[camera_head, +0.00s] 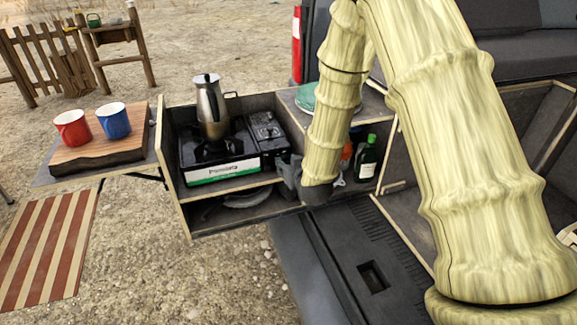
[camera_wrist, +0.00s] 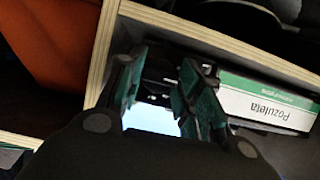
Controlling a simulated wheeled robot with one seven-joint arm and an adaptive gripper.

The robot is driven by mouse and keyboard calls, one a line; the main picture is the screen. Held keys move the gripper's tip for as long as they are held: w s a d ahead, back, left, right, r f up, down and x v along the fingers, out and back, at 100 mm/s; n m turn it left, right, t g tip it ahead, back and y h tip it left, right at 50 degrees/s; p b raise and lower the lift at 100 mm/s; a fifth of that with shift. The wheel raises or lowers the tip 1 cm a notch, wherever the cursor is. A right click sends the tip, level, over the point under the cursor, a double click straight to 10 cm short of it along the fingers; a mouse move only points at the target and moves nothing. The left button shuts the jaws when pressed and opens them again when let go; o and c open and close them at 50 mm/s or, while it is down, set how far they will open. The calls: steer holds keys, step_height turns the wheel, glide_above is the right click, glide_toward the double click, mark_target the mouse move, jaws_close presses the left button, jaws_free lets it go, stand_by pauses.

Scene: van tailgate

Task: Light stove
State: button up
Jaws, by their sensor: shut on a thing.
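The camping stove (camera_head: 217,173) sits in the upper compartment of the pull-out wooden kitchen box, its white and green label facing front. A steel moka pot (camera_head: 211,108) stands upright on its burner. My gripper (camera_head: 289,176) is at the stove's right front end. In the wrist view the gripper (camera_wrist: 159,66) has its fingers close around a small dark part beside the stove's label (camera_wrist: 265,104). This seems to be the stove's knob, mostly hidden by the fingers. No flame shows under the pot.
A wooden shelf edge (camera_wrist: 205,38) and an upright divider (camera_wrist: 102,52) lie close to my fingers. Bottles (camera_head: 367,158) stand in the compartment to the right. A red mug (camera_head: 72,128) and a blue mug (camera_head: 114,121) stand on a board (camera_head: 100,152) at the left.

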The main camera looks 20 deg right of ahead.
steer(key=n+h, duration=0.1)
steer(key=n, duration=0.1)
steer(key=n+h+b, duration=0.1)
steer(key=n, duration=0.1)
steer(key=shift+a+f+h+b, duration=0.1)
steer(key=shift+a+h+b, duration=0.05)
steer(key=shift+h+b, duration=0.15)
stand_by(0.5)
steer(key=o, duration=0.7)
steer(key=shift+o, duration=0.2)
